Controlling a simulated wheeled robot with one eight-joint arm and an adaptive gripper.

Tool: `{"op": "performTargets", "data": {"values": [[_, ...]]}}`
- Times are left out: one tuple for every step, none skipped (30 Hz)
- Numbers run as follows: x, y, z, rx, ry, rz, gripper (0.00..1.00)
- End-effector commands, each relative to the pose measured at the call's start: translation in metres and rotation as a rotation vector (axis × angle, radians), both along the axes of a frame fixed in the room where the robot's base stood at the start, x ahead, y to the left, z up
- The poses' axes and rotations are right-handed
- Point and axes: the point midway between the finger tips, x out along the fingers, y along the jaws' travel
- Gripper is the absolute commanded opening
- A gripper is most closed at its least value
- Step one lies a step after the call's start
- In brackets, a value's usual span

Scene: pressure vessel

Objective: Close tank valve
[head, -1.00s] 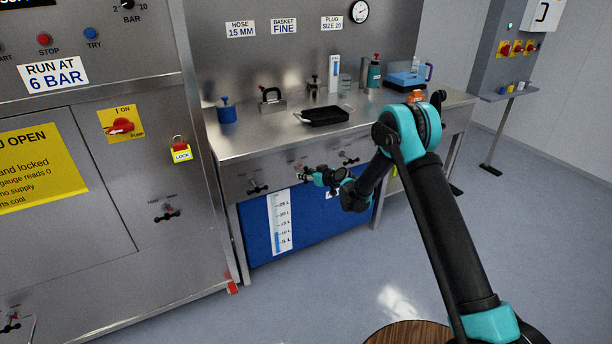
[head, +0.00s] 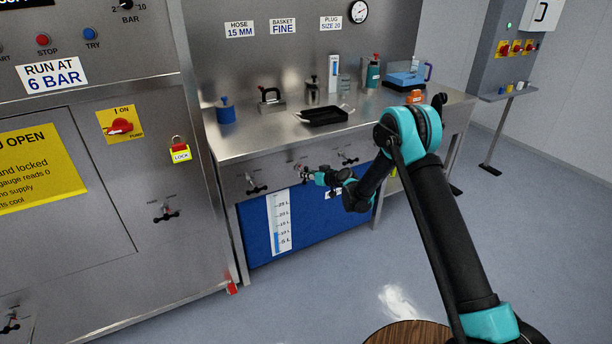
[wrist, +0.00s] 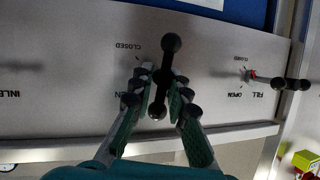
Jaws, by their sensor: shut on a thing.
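My gripper (wrist: 159,88) is shut on a black valve handle (wrist: 171,43) with ball ends, one finger on each side. The handle stands nearly upright in the wrist view, slightly tilted. Upside-down CLOSED and OPEN labels are on its left; the left finger partly covers OPEN. The handle's pointer and own name label are hidden, so I cannot read which setting it is at. In the head view my gripper (head: 310,174) is at the middle valve on the panel under the bench, above the blue tank (head: 256,222) with a litre scale (head: 281,225).
The FILL valve (wrist: 291,84) is right of my gripper in the wrist view. Other valves flank the gripped one in the head view (head: 255,184) (head: 347,158). The bench top (head: 235,146) overhangs the panel. The floor in front (head: 310,285) is clear.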

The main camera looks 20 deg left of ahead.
Motion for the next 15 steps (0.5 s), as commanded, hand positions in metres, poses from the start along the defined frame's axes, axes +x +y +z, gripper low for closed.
{"op": "performTargets", "data": {"values": [[-0.0042, 0.0029, -0.0010, 0.021, 0.029, 0.009, 0.00], [-0.0041, 0.0028, -0.0009, 0.038, 0.049, 0.010, 0.00], [-0.0038, 0.0026, -0.0009, 0.060, 0.073, 0.009, 0.00], [-0.0036, 0.0023, -0.0009, 0.075, 0.093, 0.009, 0.00], [-0.0036, 0.0023, -0.0010, 0.095, 0.115, 0.010, 0.00], [-0.0034, 0.0023, -0.0012, 0.119, 0.143, 0.010, 0.00], [-0.0032, 0.0022, -0.0013, 0.136, 0.164, 0.010, 0.00], [-0.0034, 0.0024, -0.0012, 0.156, 0.186, 0.011, 0.00], [-0.0036, 0.0025, -0.0012, 0.181, 0.216, 0.012, 0.00], [-0.0035, 0.0024, -0.0013, 0.198, 0.237, 0.011, 0.00], [-0.0033, 0.0024, -0.0014, 0.218, 0.260, 0.011, 0.00], [-0.0030, 0.0022, -0.0015, 0.243, 0.289, 0.011, 0.00], [-0.0030, 0.0020, -0.0017, 0.261, 0.310, 0.011, 0.00], [-0.0030, 0.0019, -0.0016, 0.280, 0.333, 0.011, 0.00], [-0.0029, 0.0018, -0.0018, 0.305, 0.360, 0.012, 0.00]]}}
